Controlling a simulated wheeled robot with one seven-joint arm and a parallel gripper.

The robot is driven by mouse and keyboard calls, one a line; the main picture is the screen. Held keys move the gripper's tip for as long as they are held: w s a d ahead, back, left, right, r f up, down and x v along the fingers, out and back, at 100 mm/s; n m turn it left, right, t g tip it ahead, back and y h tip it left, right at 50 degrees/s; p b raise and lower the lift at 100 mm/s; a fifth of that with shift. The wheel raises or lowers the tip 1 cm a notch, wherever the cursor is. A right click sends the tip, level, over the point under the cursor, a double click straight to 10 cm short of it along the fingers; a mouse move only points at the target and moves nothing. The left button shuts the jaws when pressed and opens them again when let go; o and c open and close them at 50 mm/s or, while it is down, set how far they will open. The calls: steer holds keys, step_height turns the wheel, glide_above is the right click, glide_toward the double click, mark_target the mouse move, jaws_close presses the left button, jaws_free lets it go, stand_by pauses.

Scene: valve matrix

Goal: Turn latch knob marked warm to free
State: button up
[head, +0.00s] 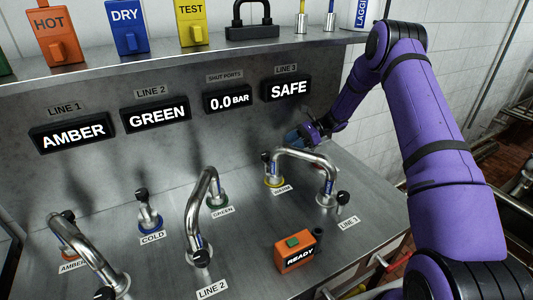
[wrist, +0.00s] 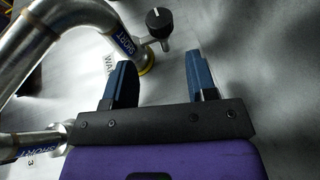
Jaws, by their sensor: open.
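The warm latch knob (wrist: 159,21) is a small black knob with a white mark, at the top of the wrist view beside a port with a yellow ring (wrist: 148,62). Its label is partly hidden by my left finger. In the head view the yellow-ringed warm port (head: 274,182) stands at the left foot of a bent steel pipe, with a dark knob (head: 265,157) at its side. My gripper (wrist: 161,70) is open and empty. Its blue fingers point toward the knob and appear apart from it. In the head view my gripper (head: 296,137) is behind the pipe, near the back panel.
Other pipes (head: 200,208), the cold port (head: 150,222) and an orange ready box (head: 296,253) stand on the steel bench. A shelf overhangs the back.

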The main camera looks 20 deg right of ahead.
mark_target(269, 153)
steer(key=x, duration=0.9)
steer(key=shift+a+f, duration=0.15)
steer(key=shift+a, duration=0.25)
steer(key=c, duration=0.6)
